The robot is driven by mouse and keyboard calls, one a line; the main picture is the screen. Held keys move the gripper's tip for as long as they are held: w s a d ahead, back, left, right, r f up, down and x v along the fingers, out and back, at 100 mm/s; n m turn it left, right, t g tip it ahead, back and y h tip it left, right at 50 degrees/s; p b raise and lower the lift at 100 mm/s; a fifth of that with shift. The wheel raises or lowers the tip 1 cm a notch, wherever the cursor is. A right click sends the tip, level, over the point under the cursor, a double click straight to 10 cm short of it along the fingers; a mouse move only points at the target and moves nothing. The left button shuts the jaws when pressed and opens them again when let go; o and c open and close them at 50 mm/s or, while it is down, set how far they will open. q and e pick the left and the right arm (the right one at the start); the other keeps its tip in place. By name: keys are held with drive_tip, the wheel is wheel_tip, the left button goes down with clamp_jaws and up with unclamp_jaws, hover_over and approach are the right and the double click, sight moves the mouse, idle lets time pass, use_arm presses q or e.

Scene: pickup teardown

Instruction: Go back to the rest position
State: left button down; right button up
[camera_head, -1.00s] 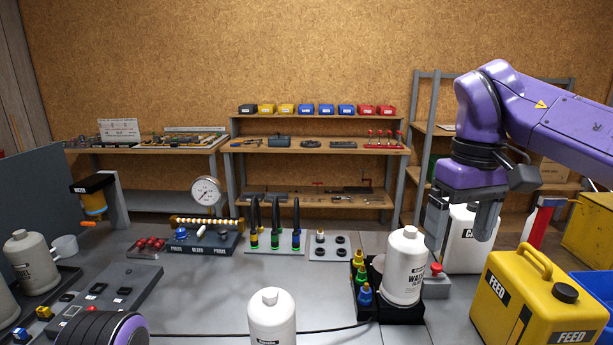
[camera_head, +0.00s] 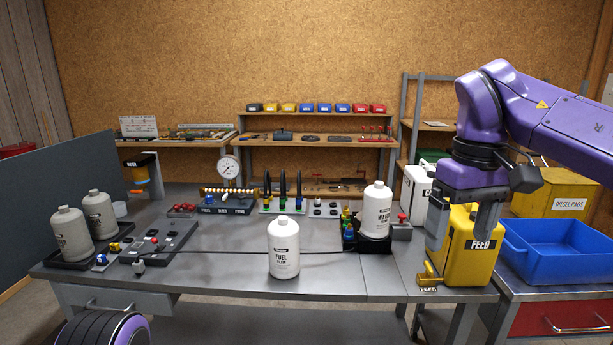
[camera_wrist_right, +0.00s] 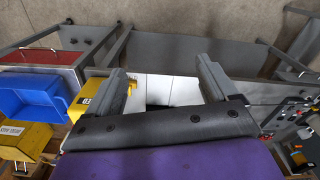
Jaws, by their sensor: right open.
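My right gripper (camera_head: 462,228) is open and empty, pointing down in front of the yellow feed can (camera_head: 472,258) at the right end of the bench. In the right wrist view its two fingers (camera_wrist_right: 162,88) are spread wide with nothing between them. My left gripper is not in view; only a rounded purple and black part of mine shows at the bottom left of the head view. A white fuel bottle (camera_head: 284,248) stands upright near the front edge of the bench. A white water bottle (camera_head: 376,210) stands in a black holder further right.
Two grey bottles (camera_head: 72,234) stand in a tray at the left. A blue bin (camera_head: 560,252) sits on a red cabinet at the right, and it also shows in the right wrist view (camera_wrist_right: 35,97). The bench front (camera_head: 200,270) has bare room.

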drive_tip(key=w+d+f+n+t+h, duration=0.3)
drive_tip(key=w+f+n+h, duration=0.15)
drive_tip(key=n, duration=0.65)
drive_tip(key=w+d+f+n+t+h, duration=0.25)
drive_tip(key=w+f+n, duration=0.25)
drive_tip(key=n, duration=0.6)
wheel_tip(320, 180, down, 19)
drive_tip(key=a+n+t, duration=0.3)
drive_tip(key=n+t, duration=0.2)
drive_tip(key=n, duration=1.6)
drive_tip(key=s+f+n+g+y, duration=0.3)
drive_tip(key=s+f+n+y, duration=0.1)
drive_tip(key=s+f+n, duration=1.4)
drive_tip(key=s+d+f+g, duration=0.2)
drive_tip(key=s+f, duration=0.2)
drive_tip(key=s, duration=0.5)
drive_tip(key=s+d+f+n+g, duration=0.1)
drive_tip(key=s+d+f+g, duration=0.1)
drive_tip(key=s+f, duration=0.3)
drive_tip(key=s, duration=0.4)
drive_tip(key=shift+d+f+n, duration=0.2)
drive_tip(key=shift+d+n, duration=0.05)
drive_tip(key=shift+n, duration=0.05)
